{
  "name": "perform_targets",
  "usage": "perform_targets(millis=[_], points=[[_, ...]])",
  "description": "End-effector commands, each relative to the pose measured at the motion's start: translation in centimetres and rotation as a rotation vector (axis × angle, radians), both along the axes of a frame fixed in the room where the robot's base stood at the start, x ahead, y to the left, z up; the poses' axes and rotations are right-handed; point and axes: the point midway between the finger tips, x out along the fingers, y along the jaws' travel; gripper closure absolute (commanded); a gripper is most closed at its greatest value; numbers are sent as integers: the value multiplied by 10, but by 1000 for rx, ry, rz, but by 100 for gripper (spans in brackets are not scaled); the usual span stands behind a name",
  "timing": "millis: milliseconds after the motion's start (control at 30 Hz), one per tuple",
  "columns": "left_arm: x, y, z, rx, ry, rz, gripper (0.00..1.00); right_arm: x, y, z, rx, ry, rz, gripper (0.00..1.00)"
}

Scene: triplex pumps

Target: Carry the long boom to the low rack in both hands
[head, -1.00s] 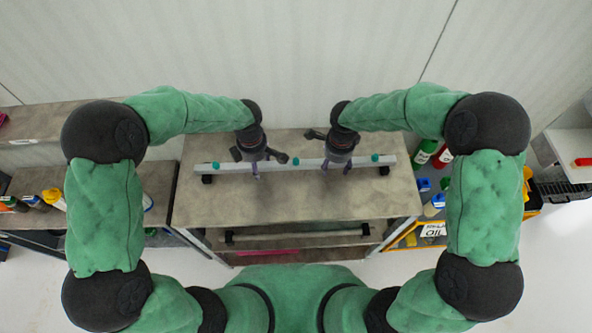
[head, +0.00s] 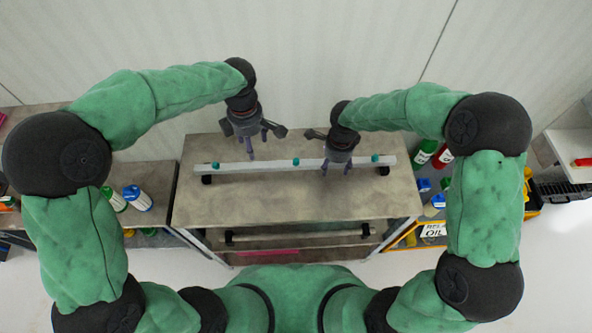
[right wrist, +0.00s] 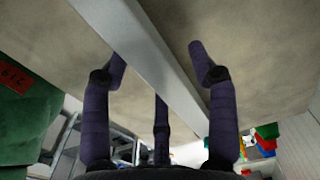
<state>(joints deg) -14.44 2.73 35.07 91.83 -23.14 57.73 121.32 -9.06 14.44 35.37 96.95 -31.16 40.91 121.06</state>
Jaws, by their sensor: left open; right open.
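The long boom (head: 240,168) is a pale grey bar with teal marks, lying across black supports on the upper tabletop (head: 290,205). My right gripper (head: 337,172) is open over the right part of the boom. In the right wrist view the boom (right wrist: 145,55) runs diagonally between the open fingers, with a gap on each side. My left gripper (head: 262,148) is open and empty, above the left-middle part of the boom and apart from it. The low rack (head: 300,235) appears to be the lower level in front, with a bar and black end pieces; details are small.
Shelves with bottles (head: 137,197) stand at the left. Green and red bottles (head: 422,153) and an oil-labelled box (head: 432,231) stand right of the table. The wall (head: 300,60) is close behind. The front of the tabletop is clear.

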Motion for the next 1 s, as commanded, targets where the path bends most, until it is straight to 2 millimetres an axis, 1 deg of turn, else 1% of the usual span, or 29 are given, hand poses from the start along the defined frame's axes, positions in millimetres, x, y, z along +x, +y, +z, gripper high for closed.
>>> perform_targets(millis=[167, 400, 500, 600, 700, 800, 1000], points=[[0, 0, 0, 0, 0, 0, 40, 2, 0, 23, 1, -6, 0, 41], [0, 0, 0, 0, 0, 0, 40, 1, 0, 71, 1, -5, 0, 41], [0, 0, 0, 0, 1, 0, 40, 1, 0, 88, 1, -5, 0, 41], [0, 0, 0, 0, 1, 0, 40, 1, 0, 102, 1, -3, 1, 41], [0, 0, 0, 0, 1, 0, 40, 0, 0, 111, 0, -2, 0, 41], [0, 0, 0, 0, 1, 0, 40, 0, 0, 116, 1, -2, 0, 41], [0, 0, 0, 0, 1, 0, 40, 0, 0, 118, 0, -1, 0, 41]])
